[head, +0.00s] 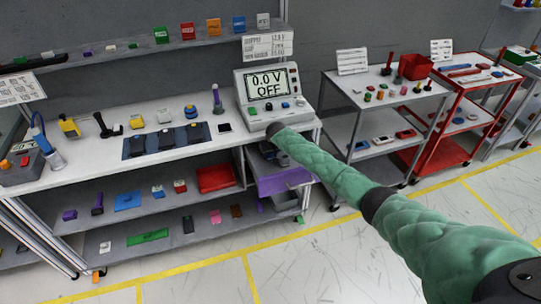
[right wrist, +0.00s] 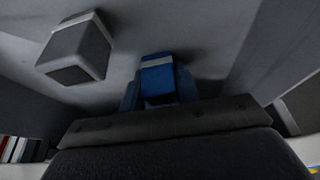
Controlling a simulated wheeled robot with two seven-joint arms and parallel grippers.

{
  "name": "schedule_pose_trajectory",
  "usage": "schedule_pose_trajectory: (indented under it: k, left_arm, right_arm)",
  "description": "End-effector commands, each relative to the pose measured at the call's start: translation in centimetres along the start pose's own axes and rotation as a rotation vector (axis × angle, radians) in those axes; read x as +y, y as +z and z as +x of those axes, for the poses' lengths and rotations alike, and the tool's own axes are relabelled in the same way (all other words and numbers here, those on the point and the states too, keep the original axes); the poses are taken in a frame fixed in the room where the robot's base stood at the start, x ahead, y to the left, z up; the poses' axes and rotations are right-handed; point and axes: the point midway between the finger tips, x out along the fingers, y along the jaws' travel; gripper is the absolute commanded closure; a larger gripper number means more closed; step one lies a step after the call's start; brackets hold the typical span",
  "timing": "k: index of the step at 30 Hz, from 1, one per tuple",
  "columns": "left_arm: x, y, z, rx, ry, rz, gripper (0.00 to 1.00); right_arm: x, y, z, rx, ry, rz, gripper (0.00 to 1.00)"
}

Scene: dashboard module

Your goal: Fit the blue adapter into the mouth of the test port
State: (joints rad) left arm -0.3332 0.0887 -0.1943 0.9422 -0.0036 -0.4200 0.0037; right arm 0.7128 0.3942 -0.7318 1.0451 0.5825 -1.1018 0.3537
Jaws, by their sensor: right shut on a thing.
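My right gripper (right wrist: 158,92) is shut on a blue piece (right wrist: 157,75), which looks like the blue adapter, in the right wrist view. It is in shadow, and its lower part is hidden by my gripper. In the head view my right arm reaches to the bench's front edge below the meter; the gripper (head: 272,152) shows only as a dark shape in the compartment under the bench top. A grey block (right wrist: 77,50) is apart from the blue piece, up and left of it. I cannot make out the test port's mouth. My left gripper is not in view.
The meter (head: 268,82) reading "0.0 V OFF" stands on the white bench (head: 90,170). A purple drawer (head: 280,183) lies below the compartment. A dark mat (head: 165,140) with devices is to the left. Carts (head: 385,85) stand right; the floor in front is clear.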

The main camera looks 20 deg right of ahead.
Motion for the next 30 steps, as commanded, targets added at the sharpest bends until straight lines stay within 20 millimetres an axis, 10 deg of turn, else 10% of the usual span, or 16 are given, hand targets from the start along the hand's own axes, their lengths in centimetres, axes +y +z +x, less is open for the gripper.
schedule_pose_trajectory:
  k: [7, 13, 30]
  left_arm:
    - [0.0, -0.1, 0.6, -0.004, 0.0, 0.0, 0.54]
    - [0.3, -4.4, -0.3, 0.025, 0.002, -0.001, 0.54]
    - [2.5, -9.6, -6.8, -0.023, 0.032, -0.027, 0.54]
  right_arm:
    - [0.0, -0.4, -0.8, 0.003, -0.001, 0.0, 0.91]
    - [0.0, -1.5, -3.5, 0.005, -0.001, -0.002, 0.91]
    - [7.4, 2.8, -11.9, 0.001, 0.001, 0.0, 0.91]
